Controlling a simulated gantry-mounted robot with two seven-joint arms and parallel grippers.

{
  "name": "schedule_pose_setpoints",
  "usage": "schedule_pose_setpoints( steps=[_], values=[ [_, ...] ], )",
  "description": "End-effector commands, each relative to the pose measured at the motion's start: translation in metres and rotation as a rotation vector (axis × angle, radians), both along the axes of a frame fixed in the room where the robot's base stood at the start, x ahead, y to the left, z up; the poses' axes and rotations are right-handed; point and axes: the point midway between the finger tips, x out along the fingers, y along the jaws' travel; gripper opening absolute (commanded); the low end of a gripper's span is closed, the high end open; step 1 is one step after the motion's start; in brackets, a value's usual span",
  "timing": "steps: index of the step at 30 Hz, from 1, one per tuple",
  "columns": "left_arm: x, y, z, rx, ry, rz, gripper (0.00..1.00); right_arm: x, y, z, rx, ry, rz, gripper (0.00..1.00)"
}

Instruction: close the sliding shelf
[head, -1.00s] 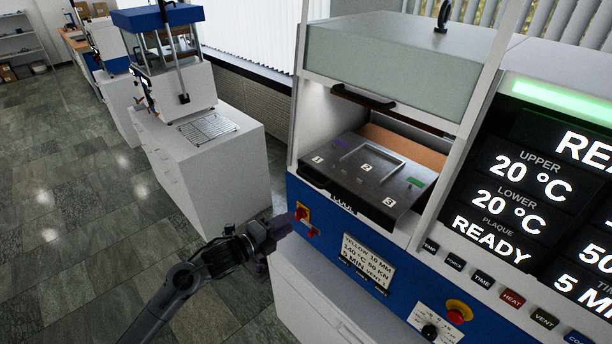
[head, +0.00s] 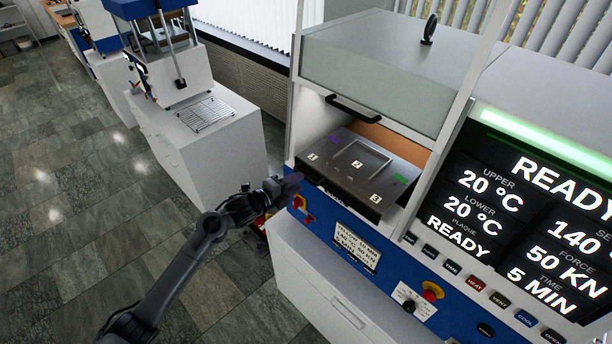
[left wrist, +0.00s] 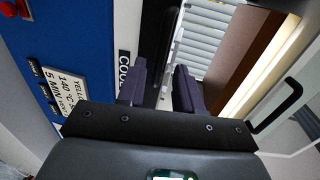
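The sliding shelf (head: 362,172) is a dark flat plate marked 1, 2 and 3, with a purple and a green patch. It lies in the press opening, its front edge near the top of the blue panel. My left gripper (head: 291,184) is at its front left corner, above the red switch. In the left wrist view its two fingers (left wrist: 160,70) are apart, with a dark bar (left wrist: 156,45), probably the shelf's front edge, seen beyond and between them. I cannot tell if they touch it. My right gripper is not in view.
A glass-fronted hood with a black handle (head: 353,108) hangs over the shelf. The blue panel carries a red knob (head: 433,292) and a label plate (head: 357,247). The display (head: 530,220) stands at the right. Open floor lies to the left.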

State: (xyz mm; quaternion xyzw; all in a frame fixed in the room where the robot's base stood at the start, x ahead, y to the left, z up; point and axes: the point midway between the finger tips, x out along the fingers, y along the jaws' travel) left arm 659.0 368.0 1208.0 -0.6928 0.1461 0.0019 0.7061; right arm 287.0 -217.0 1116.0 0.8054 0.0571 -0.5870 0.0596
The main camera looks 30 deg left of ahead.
Motion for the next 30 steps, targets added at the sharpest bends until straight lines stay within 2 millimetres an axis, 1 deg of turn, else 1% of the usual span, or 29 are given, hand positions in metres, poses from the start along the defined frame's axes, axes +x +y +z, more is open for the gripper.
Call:
schedule_pose_setpoints(
  steps=[1,3,6,10,15,24,25,30],
  values=[
    [0.009,-0.001,0.000,-0.004,0.000,0.001,0.35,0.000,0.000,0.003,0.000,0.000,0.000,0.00],
    [0.018,-0.004,-0.002,-0.004,-0.001,0.001,0.35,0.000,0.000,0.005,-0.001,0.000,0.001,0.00],
    [0.030,-0.006,-0.005,-0.002,-0.001,0.001,0.35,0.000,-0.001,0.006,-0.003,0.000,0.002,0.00],
    [0.041,-0.008,-0.008,-0.002,-0.001,0.001,0.35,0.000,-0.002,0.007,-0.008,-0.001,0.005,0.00],
    [0.048,-0.010,-0.010,-0.001,-0.001,0.001,0.35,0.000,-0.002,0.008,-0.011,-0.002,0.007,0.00],
    [0.049,-0.010,-0.011,0.000,-0.001,0.001,0.35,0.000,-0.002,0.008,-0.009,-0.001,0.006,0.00],
    [0.049,-0.010,-0.011,0.000,-0.001,0.001,0.33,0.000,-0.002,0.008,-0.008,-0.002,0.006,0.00],
    [0.049,-0.010,-0.011,0.000,-0.001,0.001,0.07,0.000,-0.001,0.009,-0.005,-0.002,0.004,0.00]
  ],
)
